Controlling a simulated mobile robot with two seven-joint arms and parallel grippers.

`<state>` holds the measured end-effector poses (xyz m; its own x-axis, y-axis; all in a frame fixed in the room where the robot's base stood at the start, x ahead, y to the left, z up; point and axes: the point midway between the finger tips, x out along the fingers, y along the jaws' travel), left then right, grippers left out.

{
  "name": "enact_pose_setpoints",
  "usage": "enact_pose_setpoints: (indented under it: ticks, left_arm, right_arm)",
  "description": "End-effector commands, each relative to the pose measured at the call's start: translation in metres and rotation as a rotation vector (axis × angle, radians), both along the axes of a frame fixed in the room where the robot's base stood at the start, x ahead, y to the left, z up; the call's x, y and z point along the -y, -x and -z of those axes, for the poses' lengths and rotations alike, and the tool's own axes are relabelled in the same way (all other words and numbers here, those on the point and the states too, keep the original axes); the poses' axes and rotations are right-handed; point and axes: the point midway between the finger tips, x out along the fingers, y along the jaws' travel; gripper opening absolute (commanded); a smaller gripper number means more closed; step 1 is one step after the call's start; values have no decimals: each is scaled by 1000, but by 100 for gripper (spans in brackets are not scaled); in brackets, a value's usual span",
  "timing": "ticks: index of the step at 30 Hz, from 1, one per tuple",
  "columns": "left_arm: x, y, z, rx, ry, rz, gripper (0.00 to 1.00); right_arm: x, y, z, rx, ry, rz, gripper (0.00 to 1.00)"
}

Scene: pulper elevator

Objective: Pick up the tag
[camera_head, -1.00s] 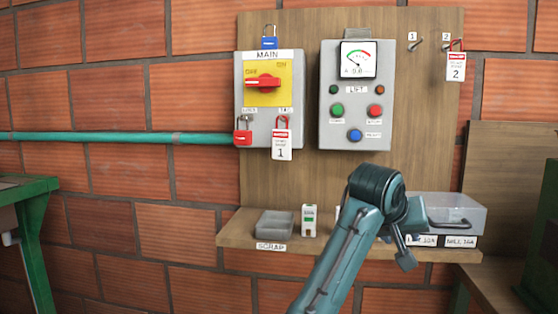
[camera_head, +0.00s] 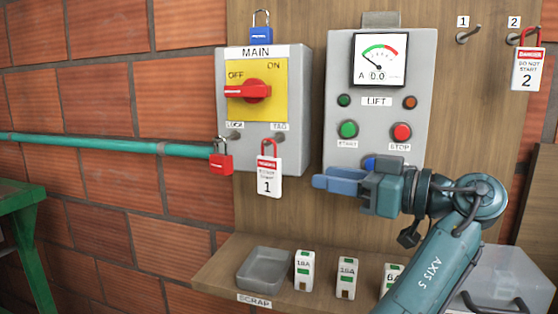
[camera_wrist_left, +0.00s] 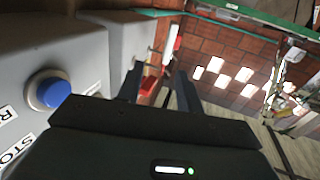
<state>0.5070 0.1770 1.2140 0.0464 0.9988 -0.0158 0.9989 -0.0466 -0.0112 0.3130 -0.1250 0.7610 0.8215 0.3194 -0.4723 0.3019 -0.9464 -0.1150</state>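A white-and-red danger tag marked 1 (camera_head: 268,176) hangs by its red loop from the TAG peg on the MAIN box (camera_head: 292,110). A second tag, marked 2 (camera_head: 528,68), hangs on hook 2 at the upper right. My left gripper (camera_head: 322,182) points left in front of the LIFT box, to the right of tag 1 and apart from it. In the left wrist view its two fingers (camera_wrist_left: 158,88) are spread and empty, with a red-and-white strip, seemingly tag 1 edge-on (camera_wrist_left: 172,42), beyond them. My right gripper is not in view.
A red padlock (camera_head: 221,160) hangs left of tag 1, and a blue padlock (camera_head: 261,30) sits on top of the MAIN box. The LIFT box's blue button (camera_wrist_left: 50,91) is close beside my gripper. Below, the shelf holds a grey scrap tray (camera_head: 264,270) and several small breakers.

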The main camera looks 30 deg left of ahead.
Motion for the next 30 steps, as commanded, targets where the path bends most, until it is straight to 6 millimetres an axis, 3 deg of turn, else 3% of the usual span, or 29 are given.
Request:
enact_pose_setpoints:
  ticks: [4,12,20,30]
  left_arm:
    - [-15,4,-4,9,-16,-26,36]
    - [-65,3,-4,9,-16,-24,36]
    - [-85,4,-4,9,-15,-22,36]
    - [-128,8,-5,8,-17,-21,36]
  right_arm:
    - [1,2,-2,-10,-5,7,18]
    - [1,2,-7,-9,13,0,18]
    - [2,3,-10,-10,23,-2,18]
    - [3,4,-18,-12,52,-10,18]
